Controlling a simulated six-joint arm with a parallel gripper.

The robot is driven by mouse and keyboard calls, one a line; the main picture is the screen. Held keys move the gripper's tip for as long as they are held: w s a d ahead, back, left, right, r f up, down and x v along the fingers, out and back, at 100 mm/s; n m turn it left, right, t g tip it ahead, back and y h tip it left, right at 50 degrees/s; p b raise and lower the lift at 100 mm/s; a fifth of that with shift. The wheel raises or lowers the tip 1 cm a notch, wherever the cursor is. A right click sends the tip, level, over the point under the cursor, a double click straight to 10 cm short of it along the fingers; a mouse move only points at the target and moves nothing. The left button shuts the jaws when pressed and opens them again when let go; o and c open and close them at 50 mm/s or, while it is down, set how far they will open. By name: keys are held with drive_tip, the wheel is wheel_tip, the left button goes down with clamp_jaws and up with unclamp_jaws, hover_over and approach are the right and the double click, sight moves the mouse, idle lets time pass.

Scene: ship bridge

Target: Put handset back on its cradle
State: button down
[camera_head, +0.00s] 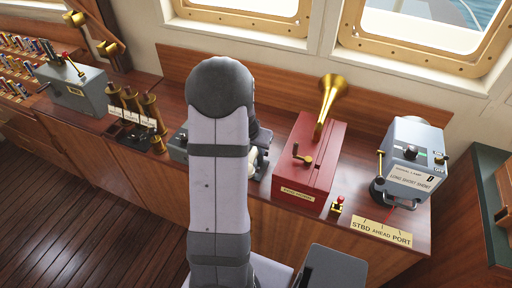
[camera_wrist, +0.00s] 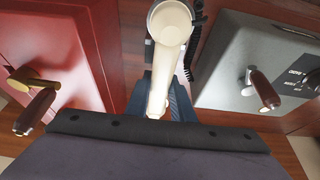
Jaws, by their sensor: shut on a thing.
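The cream handset (camera_wrist: 168,75) runs up the middle of the wrist view, its round end toward the top. My gripper (camera_wrist: 160,100) is shut on it, with the blue-grey fingers on both sides of its shaft. A black coiled cord (camera_wrist: 198,40) hangs beside it. In the head view my own arm hides most of the handset and gripper; only a small cream patch shows at the arm's right edge. The cradle is not clearly visible, and I cannot tell whether the handset touches it.
A red box (camera_head: 307,150) with a crank and brass horn (camera_head: 330,95) stands close on one side. A grey box (camera_wrist: 245,65) with a handle stands on the other. Brass levers (camera_head: 135,105), a small red button (camera_head: 339,202) and a grey signal unit (camera_head: 412,160) share the wooden console.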

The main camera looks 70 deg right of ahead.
sight(254, 151)
drive_tip(key=shift+f+b, duration=1.65)
drive_tip(key=shift+f, duration=0.35)
drive_tip(key=c, duration=1.4)
unclamp_jaws()
drive_tip(key=shift+c, duration=0.2)
drive_tip(key=shift+b+v, duration=0.35)
drive_tip(key=shift+v, duration=3.3)
